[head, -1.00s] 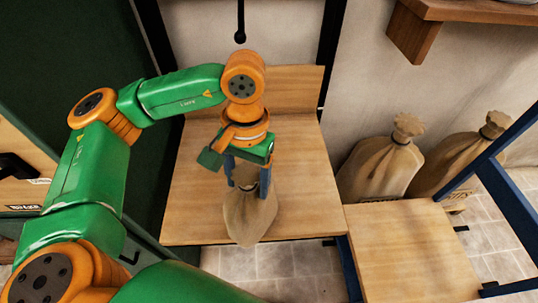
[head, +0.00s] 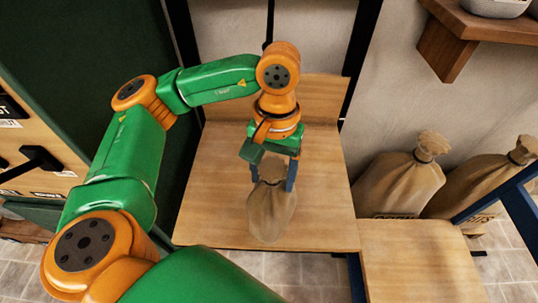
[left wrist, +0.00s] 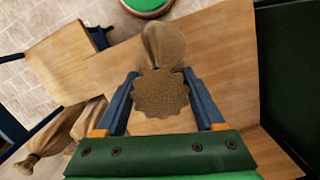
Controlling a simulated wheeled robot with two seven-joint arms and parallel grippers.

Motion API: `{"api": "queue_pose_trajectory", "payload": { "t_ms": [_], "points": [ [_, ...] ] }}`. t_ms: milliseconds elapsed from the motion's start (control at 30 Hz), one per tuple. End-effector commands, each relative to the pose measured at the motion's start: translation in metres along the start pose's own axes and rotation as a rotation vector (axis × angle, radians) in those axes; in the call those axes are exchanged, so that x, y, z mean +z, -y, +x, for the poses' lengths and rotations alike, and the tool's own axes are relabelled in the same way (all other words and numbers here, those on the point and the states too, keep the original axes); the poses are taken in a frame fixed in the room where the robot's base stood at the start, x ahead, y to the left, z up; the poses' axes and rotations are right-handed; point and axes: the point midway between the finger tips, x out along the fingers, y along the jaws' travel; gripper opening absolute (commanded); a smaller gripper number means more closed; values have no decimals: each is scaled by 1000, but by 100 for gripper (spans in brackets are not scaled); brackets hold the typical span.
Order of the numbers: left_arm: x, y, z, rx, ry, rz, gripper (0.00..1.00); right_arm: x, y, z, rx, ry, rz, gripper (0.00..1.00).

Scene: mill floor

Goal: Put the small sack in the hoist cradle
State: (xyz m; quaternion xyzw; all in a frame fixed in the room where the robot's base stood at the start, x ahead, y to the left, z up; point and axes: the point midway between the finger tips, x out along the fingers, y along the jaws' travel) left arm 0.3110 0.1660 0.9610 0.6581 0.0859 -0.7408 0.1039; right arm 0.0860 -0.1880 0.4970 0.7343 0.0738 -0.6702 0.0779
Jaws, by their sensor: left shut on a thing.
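The small sack (head: 270,215) is tan cloth with a gathered neck. My left gripper (head: 273,178) is shut on its neck, with one blue finger on each side, and the sack hangs upright below. In the left wrist view the ruffled sack top (left wrist: 160,95) sits between the fingers. The hoist cradle (head: 215,205) appears to be the wooden platform with a raised back board. The sack is over its front middle part; I cannot tell whether its bottom touches the wood. My right gripper is not in view.
A smaller wooden top (head: 420,265) adjoins at the lower right, with a blue frame (head: 515,195) beside it. Two larger sacks (head: 400,185) stand by the wall. A wooden shelf (head: 445,55) is at the upper right. The cradle's surface around the small sack is clear.

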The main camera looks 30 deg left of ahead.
Motion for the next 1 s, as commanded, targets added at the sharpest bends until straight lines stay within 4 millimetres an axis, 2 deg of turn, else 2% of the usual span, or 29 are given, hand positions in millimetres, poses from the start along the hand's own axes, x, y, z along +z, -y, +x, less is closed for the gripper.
{"api": "queue_pose_trajectory", "payload": {
  "t_ms": [367,1000],
  "points": [
    [-4,25,-23,69,0,-531,0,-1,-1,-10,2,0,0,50],
    [-2,98,-75,197,4,-1775,0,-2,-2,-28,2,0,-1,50]
  ]
}}
